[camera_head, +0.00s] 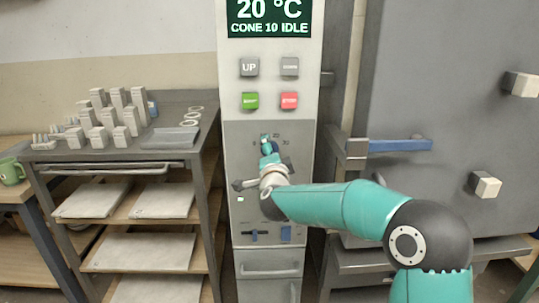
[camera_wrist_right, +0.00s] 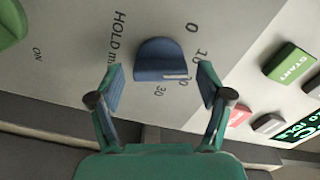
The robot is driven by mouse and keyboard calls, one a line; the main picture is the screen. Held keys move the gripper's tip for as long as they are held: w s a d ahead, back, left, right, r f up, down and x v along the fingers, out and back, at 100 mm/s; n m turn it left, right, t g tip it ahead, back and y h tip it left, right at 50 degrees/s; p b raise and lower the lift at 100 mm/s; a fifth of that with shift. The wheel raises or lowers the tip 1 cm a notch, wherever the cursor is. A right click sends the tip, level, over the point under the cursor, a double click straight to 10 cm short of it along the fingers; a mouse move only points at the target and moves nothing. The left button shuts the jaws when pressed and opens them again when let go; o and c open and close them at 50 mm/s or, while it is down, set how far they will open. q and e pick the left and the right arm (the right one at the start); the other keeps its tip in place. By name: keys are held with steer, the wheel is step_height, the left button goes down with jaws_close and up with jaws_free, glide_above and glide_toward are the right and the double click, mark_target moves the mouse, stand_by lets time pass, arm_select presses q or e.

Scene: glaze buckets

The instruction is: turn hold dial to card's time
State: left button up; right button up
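The hold dial (camera_wrist_right: 158,58) is a blue knob on the kiln's control panel (camera_head: 302,165), beside the printed words "HOLD min" and a scale from 0 to 30. Its white pointer line points toward the partly hidden mark between 10 and 30. My right gripper (camera_wrist_right: 160,80) is open, with one finger on each side of the dial and visible gaps to it. In the head view my right gripper (camera_head: 268,145) reaches the panel and covers most of the dial. No time card can be made out. My left gripper is out of view.
Green START (camera_head: 250,101) and red (camera_head: 289,101) buttons sit above the dial, below a display (camera_head: 268,17) reading "20 °C CONE 10 IDLE". Blue sliders (camera_head: 286,233) are below. A rack (camera_head: 177,139) stands left; the kiln door's blue-handled latch (camera_head: 400,145) is right.

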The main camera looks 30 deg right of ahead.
steer(key=v, duration=1.2)
stand_by(0.5)
